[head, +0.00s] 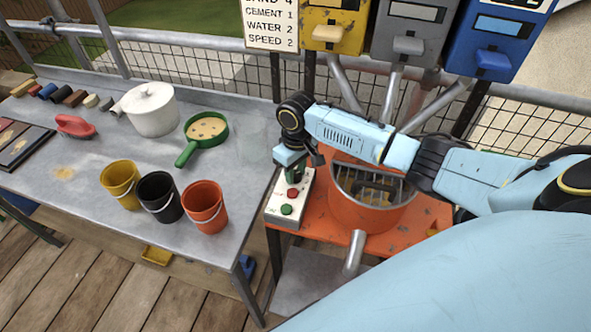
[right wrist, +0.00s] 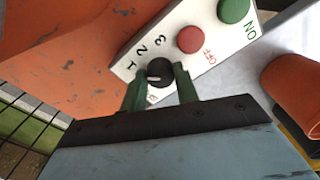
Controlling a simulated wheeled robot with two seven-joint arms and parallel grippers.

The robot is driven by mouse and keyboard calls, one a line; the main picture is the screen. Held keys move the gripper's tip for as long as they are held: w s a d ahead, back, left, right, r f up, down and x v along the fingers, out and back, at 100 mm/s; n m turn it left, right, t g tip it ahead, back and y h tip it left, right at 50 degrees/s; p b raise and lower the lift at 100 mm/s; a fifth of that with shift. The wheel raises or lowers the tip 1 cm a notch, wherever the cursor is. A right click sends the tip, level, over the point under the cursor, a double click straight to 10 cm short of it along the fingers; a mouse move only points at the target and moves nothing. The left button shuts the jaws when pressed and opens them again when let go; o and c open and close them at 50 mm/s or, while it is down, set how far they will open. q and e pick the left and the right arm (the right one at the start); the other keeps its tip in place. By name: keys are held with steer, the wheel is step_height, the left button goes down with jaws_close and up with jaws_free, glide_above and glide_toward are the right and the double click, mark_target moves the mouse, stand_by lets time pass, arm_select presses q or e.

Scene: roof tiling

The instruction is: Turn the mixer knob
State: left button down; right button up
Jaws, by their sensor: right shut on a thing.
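The mixer knob (right wrist: 160,72) is a round black dial with a pale pointer line, on a white control panel (right wrist: 205,45) with the marks 1, 2 and 3 beside it. My right gripper (right wrist: 160,88) is shut on the knob, with one green finger on each side. Part of the dial's markings is hidden by the fingers. In the head view the right gripper (head: 294,172) reaches down onto the panel (head: 277,212), and it hides the knob there. The orange mixer (head: 366,205) stands just right of the panel. My left gripper is not in view.
The panel also carries a red OFF button (right wrist: 191,39) and a green ON button (right wrist: 233,9). Yellow, black and orange buckets (head: 205,206) stand on the grey table (head: 105,200) at left, with a green pan (head: 205,130) and a white pot (head: 151,110) behind. Dispensers (head: 412,35) hang above the mixer.

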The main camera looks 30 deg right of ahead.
mark_target(297, 174)
steer(key=shift+r+m+p, duration=0.2)
steer(key=shift+m+p, duration=0.2)
steer(key=shift+p, duration=0.4)
steer(key=m+p, duration=0.4)
steer(key=p, duration=0.2)
steer(key=shift+r+p, duration=0.1)
steer(key=shift+p, duration=0.3)
steer(key=m+p, duration=0.3)
steer(key=m, duration=0.1)
steer(key=shift+f, duration=0.2)
steer(key=shift+p, duration=0.3)
steer(key=o, duration=1)
step_height(297, 174, up, 13)
steer(key=shift+s+d+r+p, duration=0.1)
steer(key=shift+d+r+p, duration=0.05)
steer(key=shift+p, duration=0.85)
